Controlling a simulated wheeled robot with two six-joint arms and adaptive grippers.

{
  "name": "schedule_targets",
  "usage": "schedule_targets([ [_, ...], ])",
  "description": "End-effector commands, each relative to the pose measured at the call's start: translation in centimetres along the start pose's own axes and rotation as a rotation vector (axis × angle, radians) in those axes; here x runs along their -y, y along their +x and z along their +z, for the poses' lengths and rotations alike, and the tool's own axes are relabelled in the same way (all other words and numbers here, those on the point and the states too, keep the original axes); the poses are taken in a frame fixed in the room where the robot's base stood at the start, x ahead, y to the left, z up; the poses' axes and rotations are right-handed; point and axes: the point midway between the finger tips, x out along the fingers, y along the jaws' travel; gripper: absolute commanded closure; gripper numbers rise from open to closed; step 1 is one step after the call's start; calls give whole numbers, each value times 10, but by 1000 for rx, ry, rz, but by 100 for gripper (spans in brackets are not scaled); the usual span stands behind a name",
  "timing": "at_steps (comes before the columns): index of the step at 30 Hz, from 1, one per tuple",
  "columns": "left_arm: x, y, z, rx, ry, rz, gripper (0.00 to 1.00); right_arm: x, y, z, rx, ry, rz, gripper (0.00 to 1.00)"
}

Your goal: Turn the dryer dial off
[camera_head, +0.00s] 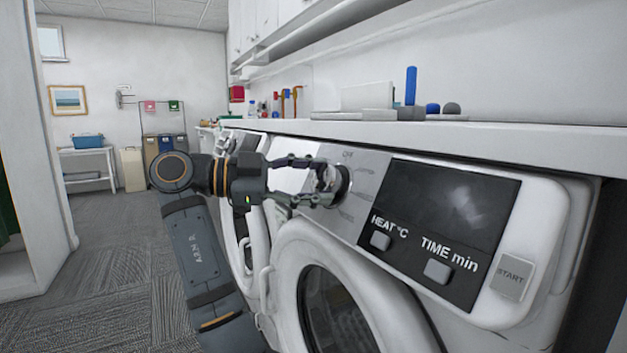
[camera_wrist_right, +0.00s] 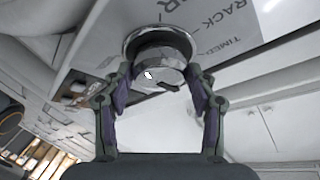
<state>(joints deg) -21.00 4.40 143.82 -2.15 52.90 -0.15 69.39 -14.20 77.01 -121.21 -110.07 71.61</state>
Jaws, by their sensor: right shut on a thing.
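The dryer (camera_head: 350,297) is a white front-loading machine under a white counter, with a round door and a top control panel. Its dial (camera_head: 344,186) is a round metallic knob on the light part of the panel, next to the word OFF. My right gripper (camera_head: 330,187) is shut on the dial, with one finger on each side. In the right wrist view the dial (camera_wrist_right: 158,57) sits between the fingertips, and a small white mark shows on it. The dial's pointer direction is hard to tell. My left gripper is not in view.
A black display panel (camera_head: 437,215) with HEAT and TIME buttons and a START button (camera_head: 512,277) lies right of the dial. The counter (camera_head: 480,137) overhangs just above and holds bottles and boxes. A second white machine stands behind my right arm. Carpeted floor (camera_head: 110,265) is clear at left.

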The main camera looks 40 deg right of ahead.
Motion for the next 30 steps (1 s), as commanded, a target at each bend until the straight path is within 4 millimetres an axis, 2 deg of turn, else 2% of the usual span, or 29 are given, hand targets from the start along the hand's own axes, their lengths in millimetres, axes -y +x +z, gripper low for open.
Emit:
schedule_targets([
  [2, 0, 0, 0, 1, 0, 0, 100, -1, 0, 0, 1, 0, 2, 74],
  [3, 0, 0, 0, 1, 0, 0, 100, -1, 0, 0, 1, 0, 2, 39],
  [7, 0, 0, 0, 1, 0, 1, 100, -1, 0, 0, 1, -1, 1, 21],
  [16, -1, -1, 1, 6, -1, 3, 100, 0, 0, 0, 1, -1, 0, 20],
  [19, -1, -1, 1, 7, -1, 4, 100, 5, -1, -6, 1, 1, 0, 20],
  [30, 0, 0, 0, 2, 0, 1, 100, 54, -8, -63, 0, 1, 0, 20],
])
